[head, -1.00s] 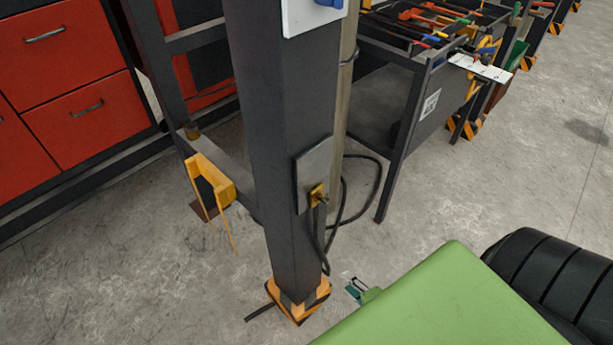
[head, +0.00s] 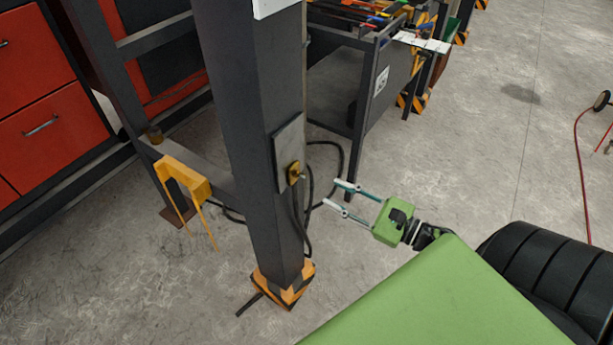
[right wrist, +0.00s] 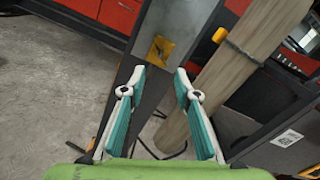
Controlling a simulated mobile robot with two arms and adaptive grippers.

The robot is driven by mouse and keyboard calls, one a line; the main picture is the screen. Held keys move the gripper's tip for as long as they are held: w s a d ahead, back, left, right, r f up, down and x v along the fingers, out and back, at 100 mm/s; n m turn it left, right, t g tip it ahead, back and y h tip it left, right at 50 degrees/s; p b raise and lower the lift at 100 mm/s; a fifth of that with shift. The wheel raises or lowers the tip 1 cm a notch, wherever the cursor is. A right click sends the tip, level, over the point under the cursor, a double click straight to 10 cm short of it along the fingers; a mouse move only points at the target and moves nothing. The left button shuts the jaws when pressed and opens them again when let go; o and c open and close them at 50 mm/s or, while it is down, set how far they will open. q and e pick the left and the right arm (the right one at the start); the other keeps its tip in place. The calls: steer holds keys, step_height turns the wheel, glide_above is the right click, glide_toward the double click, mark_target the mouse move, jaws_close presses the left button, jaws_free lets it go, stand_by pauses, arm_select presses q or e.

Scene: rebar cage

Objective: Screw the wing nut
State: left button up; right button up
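The wing nut (head: 294,173) is a small yellow-gold piece on a grey plate (head: 287,152) fixed to the side of a dark upright post (head: 245,110). In the right wrist view the wing nut (right wrist: 160,50) shows beyond the fingertips, a little left of centre, on the plate (right wrist: 178,28). My right gripper (head: 338,194) is open and empty, to the right of the wing nut and slightly lower, apart from it. Its two white and teal fingers (right wrist: 160,72) point toward the plate. My left gripper is not in view.
Black cables (head: 300,215) hang below the wing nut beside the post. The post stands on an orange and black foot (head: 284,283). A yellow bracket (head: 184,180) is at the left. A tool cart (head: 340,100) stands behind, and a wooden pole (right wrist: 225,85) is close by.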

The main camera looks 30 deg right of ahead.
mark_target(299, 176)
steer(key=p+x, duration=0.2)
steer(key=x, duration=0.7)
steer(key=shift+w+a, duration=0.15)
steer(key=shift+w, duration=0.2)
jaws_close()
